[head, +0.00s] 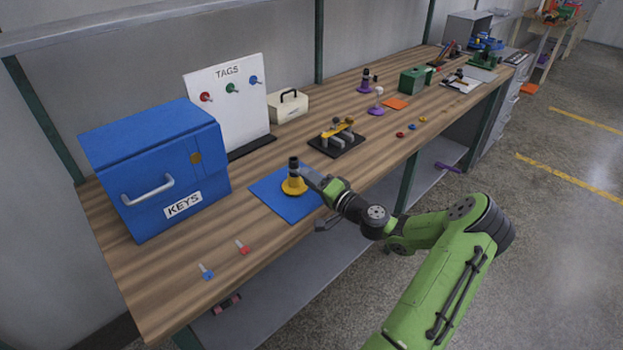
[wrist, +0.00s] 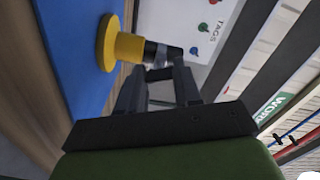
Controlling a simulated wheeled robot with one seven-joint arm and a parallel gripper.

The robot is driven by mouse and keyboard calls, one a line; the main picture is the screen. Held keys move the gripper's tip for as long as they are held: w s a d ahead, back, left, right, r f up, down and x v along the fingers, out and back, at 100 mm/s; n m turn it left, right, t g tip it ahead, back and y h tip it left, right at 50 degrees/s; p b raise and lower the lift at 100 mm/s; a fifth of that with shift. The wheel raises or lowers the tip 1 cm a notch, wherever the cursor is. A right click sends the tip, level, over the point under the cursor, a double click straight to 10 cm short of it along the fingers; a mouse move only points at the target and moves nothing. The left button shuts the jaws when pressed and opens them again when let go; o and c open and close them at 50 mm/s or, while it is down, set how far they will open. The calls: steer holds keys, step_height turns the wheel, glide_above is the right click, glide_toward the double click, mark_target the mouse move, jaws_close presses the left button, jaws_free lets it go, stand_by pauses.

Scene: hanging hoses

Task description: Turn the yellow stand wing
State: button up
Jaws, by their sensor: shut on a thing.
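The yellow stand (head: 293,186) stands upright on a blue mat (head: 268,196) near the table's front edge. It has a round yellow base, a yellow collar and a black top. My gripper (head: 306,170) reaches it from the right, at the height of its upper part. In the wrist view, the yellow stand (wrist: 126,46) lies sideways in the picture, its black top pointing right. My gripper (wrist: 160,72) has its fingertips close around a small greyish part by the black top, the stand's wing. The fingers hide most of the wing, so its angle cannot be told.
A blue KEYS box (head: 155,168) and a white TAGS board (head: 228,98) stand left and behind. A black rack with a yellow part (head: 338,138) is behind to the right. Two small keys (head: 206,271) lie in front of the box. The table's front edge runs below my gripper.

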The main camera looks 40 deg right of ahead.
steer(key=o, duration=1.1)
steer(key=shift+c, duration=0.2)
steer(key=shift+s, duration=0.1)
steer(key=s+p, duration=0.1)
steer(key=s, duration=1.4)
steer(key=shift+s+d+p, duration=0.2)
steer(key=shift+s+p, duration=0.1)
steer(key=shift+p, duration=0.1)
